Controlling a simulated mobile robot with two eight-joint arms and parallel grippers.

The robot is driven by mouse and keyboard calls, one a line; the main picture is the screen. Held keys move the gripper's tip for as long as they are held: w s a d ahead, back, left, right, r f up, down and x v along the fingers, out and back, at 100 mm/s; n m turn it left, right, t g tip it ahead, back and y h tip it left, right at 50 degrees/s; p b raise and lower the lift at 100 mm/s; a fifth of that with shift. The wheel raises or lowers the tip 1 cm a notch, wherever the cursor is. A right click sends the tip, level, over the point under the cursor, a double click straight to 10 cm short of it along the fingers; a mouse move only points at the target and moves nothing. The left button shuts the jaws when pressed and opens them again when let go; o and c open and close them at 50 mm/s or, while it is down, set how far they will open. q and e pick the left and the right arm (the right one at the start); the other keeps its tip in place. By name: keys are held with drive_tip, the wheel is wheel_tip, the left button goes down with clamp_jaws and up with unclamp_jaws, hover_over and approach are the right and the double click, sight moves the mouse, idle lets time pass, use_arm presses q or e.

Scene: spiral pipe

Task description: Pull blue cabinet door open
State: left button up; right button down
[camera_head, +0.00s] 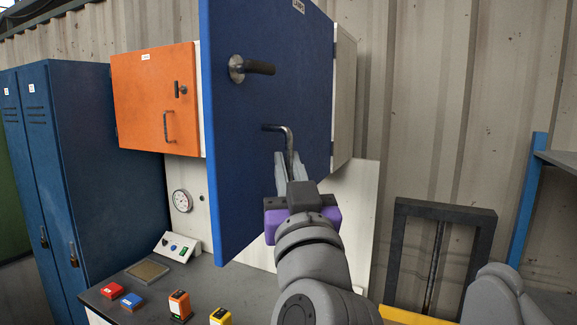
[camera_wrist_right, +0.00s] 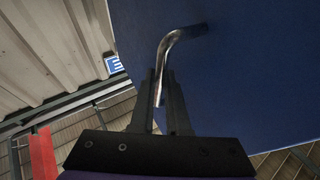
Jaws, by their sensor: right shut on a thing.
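The blue cabinet door (camera_head: 235,150) fills the upper middle of the head view. It appears swung out from the white cabinet body (camera_head: 345,95), with its left edge nearer to me. A dark round lever (camera_head: 250,68) sits high on the door. Below it is a bent metal handle (camera_head: 280,128), which also shows in the right wrist view (camera_wrist_right: 178,38). My right gripper (camera_head: 289,163) is shut on the lower part of this handle. Its fingers (camera_wrist_right: 162,90) flank the bar in the wrist view. My left gripper is not in view.
An orange cabinet (camera_head: 150,95) hangs left of the door, with blue lockers (camera_head: 90,150) further left. Below is a grey worktop (camera_head: 240,295) with a button box (camera_head: 177,247) and small coloured boxes. A dark frame (camera_head: 400,260) stands at right.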

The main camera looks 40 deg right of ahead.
drive_tip(key=shift+r, duration=0.1)
drive_tip(key=c, duration=0.9)
unclamp_jaws()
drive_tip(key=shift+d, duration=0.1)
drive_tip(key=b+v, duration=0.2)
drive_tip(key=v, duration=0.4)
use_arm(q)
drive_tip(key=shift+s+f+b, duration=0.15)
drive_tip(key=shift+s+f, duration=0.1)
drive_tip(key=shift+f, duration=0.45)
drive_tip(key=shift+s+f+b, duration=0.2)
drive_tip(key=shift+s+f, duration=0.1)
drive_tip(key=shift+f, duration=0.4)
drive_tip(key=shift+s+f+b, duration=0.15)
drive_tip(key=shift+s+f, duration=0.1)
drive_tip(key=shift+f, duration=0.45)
use_arm(e)
drive_tip(key=shift+v, duration=2.35)
